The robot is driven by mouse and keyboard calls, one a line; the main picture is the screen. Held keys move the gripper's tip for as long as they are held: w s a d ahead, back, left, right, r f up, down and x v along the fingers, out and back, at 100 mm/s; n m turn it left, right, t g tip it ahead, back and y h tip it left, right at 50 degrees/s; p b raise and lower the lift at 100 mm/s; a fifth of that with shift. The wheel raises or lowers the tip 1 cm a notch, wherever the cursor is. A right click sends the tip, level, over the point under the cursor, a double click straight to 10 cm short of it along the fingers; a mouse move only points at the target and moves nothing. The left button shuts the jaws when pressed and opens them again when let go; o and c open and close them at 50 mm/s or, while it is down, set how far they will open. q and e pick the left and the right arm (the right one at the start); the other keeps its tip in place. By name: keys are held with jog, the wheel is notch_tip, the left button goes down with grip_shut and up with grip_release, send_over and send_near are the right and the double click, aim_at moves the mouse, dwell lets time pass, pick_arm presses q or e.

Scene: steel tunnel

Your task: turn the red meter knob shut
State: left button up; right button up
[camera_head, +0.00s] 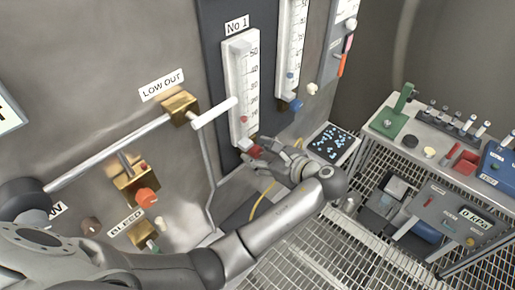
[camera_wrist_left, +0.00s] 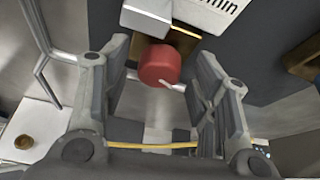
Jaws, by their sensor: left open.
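The red meter knob (camera_head: 254,151) sits at the foot of the No 1 meter (camera_head: 242,85), low on the dark panel. My left gripper (camera_head: 262,155) is at the knob and partly covers it in the head view. In the left wrist view the knob (camera_wrist_left: 160,66) shows as a red cylinder with a pale pointer line, between the two finger tips. The fingers are open, with a visible gap on each side of the knob. My right gripper is in neither view.
A second meter (camera_head: 291,45) with a blue knob (camera_head: 296,104) stands to the right. An orange bleed knob (camera_head: 146,197) and a brass LOW OUT fitting (camera_head: 180,108) with a white lever are at left. A bench with a green clamp (camera_head: 392,116) stands at right. Grating covers the floor.

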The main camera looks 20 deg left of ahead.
pick_arm(q)
jog(key=shift+s+d+r, duration=0.1)
jog(key=shift+s+d, duration=0.1)
jog(key=shift+c, duration=1.3)
jog(key=c, duration=0.8)
jog(key=n+t, duration=0.2)
jog(key=n, duration=0.1)
jog(key=shift+s+a, duration=0.1)
jog(key=shift+n+t, duration=0.5)
jog(key=shift+n, duration=0.4)
